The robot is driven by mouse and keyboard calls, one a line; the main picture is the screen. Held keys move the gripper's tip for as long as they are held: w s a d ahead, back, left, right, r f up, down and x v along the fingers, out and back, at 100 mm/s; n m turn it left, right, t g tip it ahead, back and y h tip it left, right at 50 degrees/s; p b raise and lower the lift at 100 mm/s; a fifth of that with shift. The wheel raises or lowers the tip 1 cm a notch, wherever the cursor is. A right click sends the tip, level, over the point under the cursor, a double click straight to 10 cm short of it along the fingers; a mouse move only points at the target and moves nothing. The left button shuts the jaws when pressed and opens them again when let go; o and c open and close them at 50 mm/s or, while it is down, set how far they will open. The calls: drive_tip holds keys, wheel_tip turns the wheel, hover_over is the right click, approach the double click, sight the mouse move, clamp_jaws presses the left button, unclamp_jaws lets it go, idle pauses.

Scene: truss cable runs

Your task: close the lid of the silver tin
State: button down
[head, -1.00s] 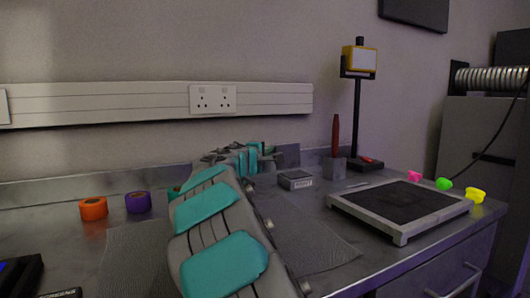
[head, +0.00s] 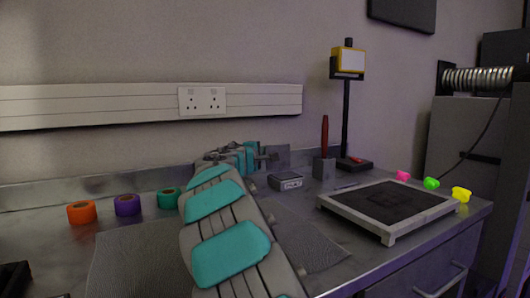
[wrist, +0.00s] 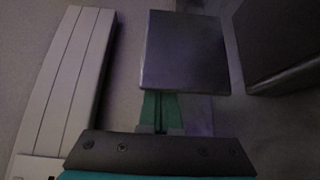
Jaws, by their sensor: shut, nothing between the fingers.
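A grey upright plate (head: 277,157), which looks like the raised lid of the silver tin, stands near the back of the bench. Below it is a small grey box with a white label (head: 286,181); I cannot tell whether the two are joined. My gripper (head: 262,157) is shut and empty, just left of the plate. In the wrist view the plate (wrist: 185,52) fills the area beyond my shut green fingers (wrist: 159,110). I cannot tell whether they touch it. My arm hides part of the bench around there.
A grey block holding a red tool (head: 324,167) and a lamp-like stand (head: 347,120) are right of the plate. A framed dark platform (head: 387,204) is at front right. Orange (head: 81,212), purple (head: 128,205) and teal (head: 168,198) tape rolls lie left.

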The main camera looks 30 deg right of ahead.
sight(270, 150)
drive_tip(key=shift+s+r, duration=0.1)
drive_tip(key=shift+s, duration=0.2)
drive_tip(key=shift+s+a+r+b, duration=0.1)
drive_tip(key=shift+s+r+b, duration=0.1)
drive_tip(key=shift+s+b, duration=0.5)
drive_tip(key=shift+s+r+b, duration=0.15)
drive_tip(key=shift+s+b, duration=0.4)
drive_tip(key=shift+s, duration=0.15)
drive_tip(key=shift+s+f+b, duration=0.1)
drive_tip(key=shift+s+b, duration=0.95)
drive_tip(key=shift+s, duration=0.35)
drive_tip(key=shift+s+a+f+b, duration=0.1)
drive_tip(key=shift+s+f+b, duration=0.15)
drive_tip(key=shift+s+b, duration=0.2)
drive_tip(key=shift+s+f+b, duration=0.25)
drive_tip(key=shift+s+b, duration=0.05)
drive_tip(key=shift+s, duration=0.3)
